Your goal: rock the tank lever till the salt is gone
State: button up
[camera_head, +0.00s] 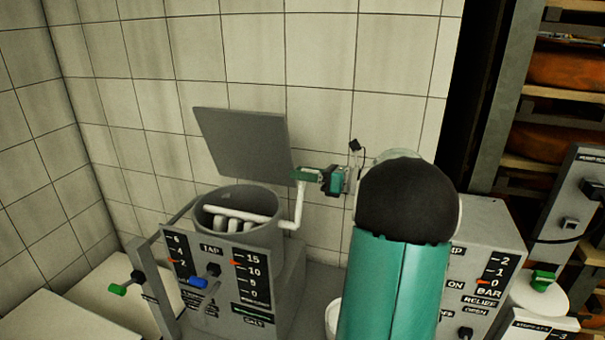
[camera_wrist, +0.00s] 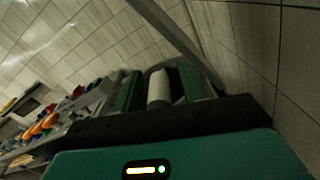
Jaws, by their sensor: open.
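The tank (camera_head: 278,240) is a grey round vessel on a grey block, with white bars inside. The lever (camera_head: 298,210) is a white bent rod that rises on the tank's right side. My gripper (camera_head: 312,177) is at its upper end, coming from the right. In the wrist view, the white rod (camera_wrist: 158,90) lies between my gripper's (camera_wrist: 160,88) two green fingers, which are apart; contact cannot be told. A scale (camera_head: 252,275) above a salt label has its orange mark between 10 and 15, nearer 15.
A square grey lid (camera_head: 243,143) stands tilted up behind the tank. A blue-handled tap (camera_head: 205,277) and a green-handled valve (camera_head: 125,287) sit at the front left. A bar gauge (camera_head: 492,272) reads near 0 at right. The tiled wall is close behind my gripper.

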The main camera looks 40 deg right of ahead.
jog(key=shift+w+a, duration=0.1)
jog(key=shift+w, duration=0.15)
grip_shut()
